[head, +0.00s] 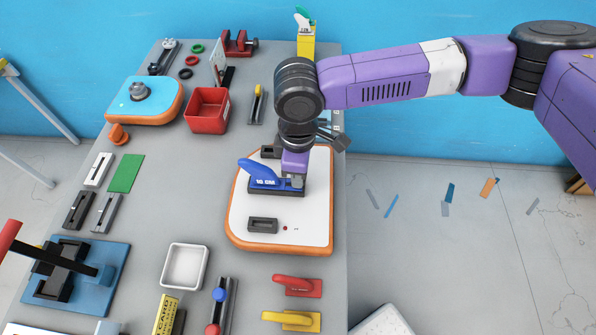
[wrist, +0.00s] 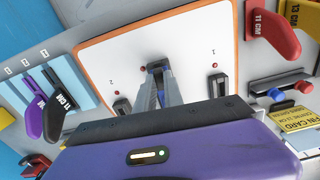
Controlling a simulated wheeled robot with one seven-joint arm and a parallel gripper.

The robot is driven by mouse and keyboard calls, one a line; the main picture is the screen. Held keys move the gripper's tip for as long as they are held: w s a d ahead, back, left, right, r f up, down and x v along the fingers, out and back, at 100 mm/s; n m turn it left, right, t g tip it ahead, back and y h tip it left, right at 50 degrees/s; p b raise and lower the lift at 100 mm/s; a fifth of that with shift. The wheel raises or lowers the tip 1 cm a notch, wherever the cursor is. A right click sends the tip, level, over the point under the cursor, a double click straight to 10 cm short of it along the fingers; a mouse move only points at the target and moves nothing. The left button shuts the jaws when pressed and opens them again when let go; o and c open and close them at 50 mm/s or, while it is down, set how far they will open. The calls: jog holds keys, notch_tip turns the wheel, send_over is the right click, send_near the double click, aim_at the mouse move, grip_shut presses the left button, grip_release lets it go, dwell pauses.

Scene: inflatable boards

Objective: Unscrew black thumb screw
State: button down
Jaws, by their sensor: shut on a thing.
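A white board (head: 312,212) with an orange edge lies on the grey table in the head view. It also fills the middle of the wrist view (wrist: 190,45). A blue 18 CM fin (head: 262,176) stands on its dark base (head: 270,191) in the board's middle; a bit of blue shows at my fingertips in the wrist view (wrist: 157,66). My gripper (head: 297,182) points down at the right end of the fin's base. Its fingers are close together on something small there. The black thumb screw is hidden by the fingers.
Dark side boxes (head: 263,225) sit on the board. A red bin (head: 207,110), a blue-topped board (head: 143,101) and a white tray (head: 184,267) stand to the left. Red (head: 297,286) and yellow (head: 292,320) fins lie in front.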

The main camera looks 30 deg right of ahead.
jog(key=n, duration=0.3)
jog(key=shift+f, duration=0.1)
jog(key=shift+s+n+p, duration=0.1)
jog(key=shift+n+p, duration=0.2)
jog(key=n, duration=0.2)
jog(key=shift+n, duration=0.6)
jog(key=shift+n, duration=1.8)
